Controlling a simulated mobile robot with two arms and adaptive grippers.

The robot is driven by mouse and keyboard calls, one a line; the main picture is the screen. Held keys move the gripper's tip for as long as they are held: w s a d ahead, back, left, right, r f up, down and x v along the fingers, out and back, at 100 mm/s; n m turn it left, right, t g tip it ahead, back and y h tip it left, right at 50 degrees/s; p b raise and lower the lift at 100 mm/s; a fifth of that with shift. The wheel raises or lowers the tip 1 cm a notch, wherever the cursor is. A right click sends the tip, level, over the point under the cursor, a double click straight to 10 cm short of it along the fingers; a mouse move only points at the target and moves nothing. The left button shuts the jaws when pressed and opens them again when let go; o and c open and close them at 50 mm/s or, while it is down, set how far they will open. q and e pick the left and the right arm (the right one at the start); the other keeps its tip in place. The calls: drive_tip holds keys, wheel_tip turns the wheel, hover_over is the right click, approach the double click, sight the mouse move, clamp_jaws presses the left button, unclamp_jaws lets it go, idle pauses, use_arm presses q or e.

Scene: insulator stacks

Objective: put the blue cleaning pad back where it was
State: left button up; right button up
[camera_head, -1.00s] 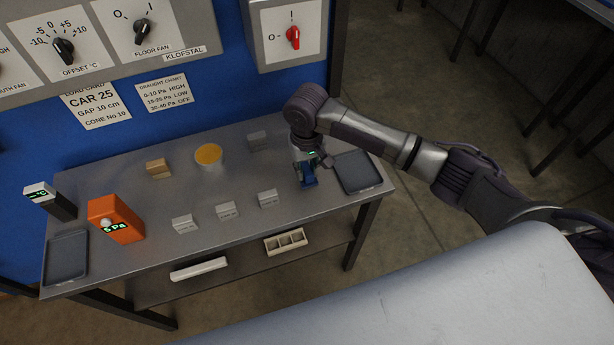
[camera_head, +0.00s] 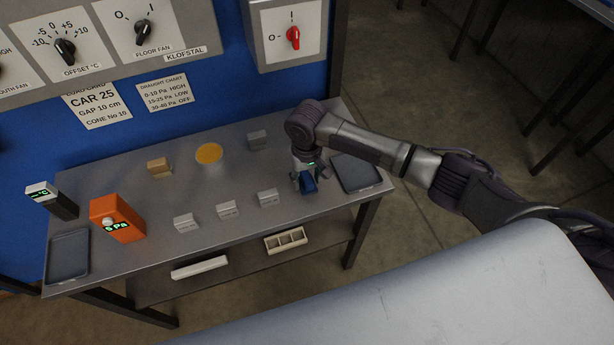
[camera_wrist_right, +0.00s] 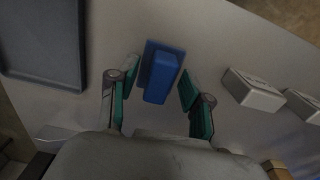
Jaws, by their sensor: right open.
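The blue cleaning pad (camera_head: 308,184) stands on the grey metal table, just left of the dark tray at the table's right end. In the right wrist view the pad (camera_wrist_right: 162,76) shows as a blue block on a wider flat blue base. My right gripper (camera_head: 305,184) is above the pad with its fingers spread. In the right wrist view the gripper's green-lined fingertips (camera_wrist_right: 158,85) lie on either side of the pad, with a gap visible on the right side. My left gripper is not in view.
A dark tray (camera_head: 355,173) lies close to the right of the pad. Small grey blocks (camera_head: 267,198) stand to its left, another grey block (camera_head: 257,140) behind. An orange meter (camera_head: 116,218), a yellow-topped round dish (camera_head: 208,155) and a tan block (camera_head: 159,167) stand farther left.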

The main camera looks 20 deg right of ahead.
sight(307, 178)
drive_tip(key=shift+r, duration=0.1)
wheel_tip(307, 178, up, 12)
drive_tip(key=shift+b, duration=0.35)
idle(0.4)
